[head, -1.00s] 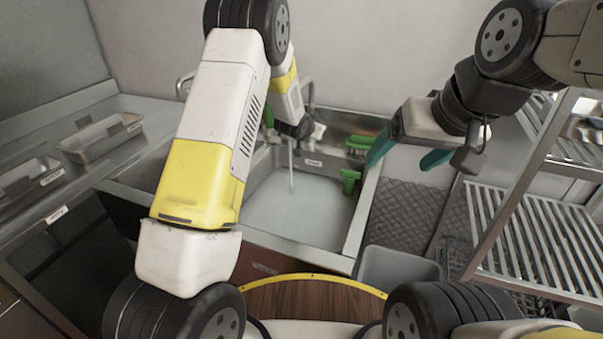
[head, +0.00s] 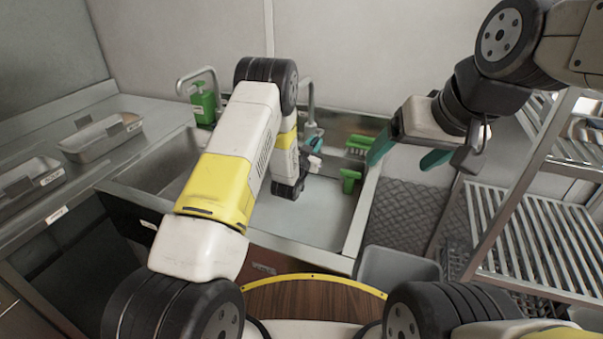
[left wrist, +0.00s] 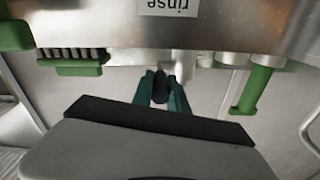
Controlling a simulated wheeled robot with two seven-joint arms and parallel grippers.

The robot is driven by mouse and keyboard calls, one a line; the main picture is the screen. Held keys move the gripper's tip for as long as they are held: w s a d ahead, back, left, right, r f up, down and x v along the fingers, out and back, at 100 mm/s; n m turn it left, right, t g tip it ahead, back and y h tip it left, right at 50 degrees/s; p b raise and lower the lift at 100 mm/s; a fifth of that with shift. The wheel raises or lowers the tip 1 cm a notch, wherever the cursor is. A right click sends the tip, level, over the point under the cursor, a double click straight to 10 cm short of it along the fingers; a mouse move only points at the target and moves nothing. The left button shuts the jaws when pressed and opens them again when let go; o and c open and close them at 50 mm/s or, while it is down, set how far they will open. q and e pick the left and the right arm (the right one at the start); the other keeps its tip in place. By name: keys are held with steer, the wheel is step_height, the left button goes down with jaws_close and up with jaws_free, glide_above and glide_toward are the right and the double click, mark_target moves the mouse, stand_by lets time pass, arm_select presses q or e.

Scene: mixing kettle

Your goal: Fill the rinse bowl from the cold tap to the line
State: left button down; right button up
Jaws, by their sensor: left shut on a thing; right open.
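The rinse bowl is the right sink basin (head: 310,222); the left wrist view shows a "rinse" label (left wrist: 168,6) upside down. The grey floor of the basin shows, but I cannot make out a fill line or water level. The tap (head: 311,98) rises at the basin's back edge. My left gripper (head: 313,147) is low by the tap, partly hidden by my arm. In the left wrist view its teal fingers (left wrist: 161,92) are shut on a small dark knob-like part (left wrist: 160,84); which tap control it is, I cannot tell. My right gripper (head: 408,157) is open and empty, right of the sink.
Green brushes (head: 357,147) and a green item (head: 349,179) are at the basin's right side. A green bottle (head: 203,104) stands behind the left basin (head: 160,165). A slatted rack (head: 535,240) stands right, a grey bin (head: 398,268) in front, metal trays (head: 100,137) left.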

arm_select(q)
steer(key=c, duration=1.3)
jaws_free()
steer(key=shift+d+f, duration=0.15)
steer(key=shift+f, duration=0.05)
steer(key=shift+o, duration=0.3)
steer(key=shift+r, duration=0.1)
steer(key=shift+s, duration=0.1)
steer(key=v, duration=0.7)
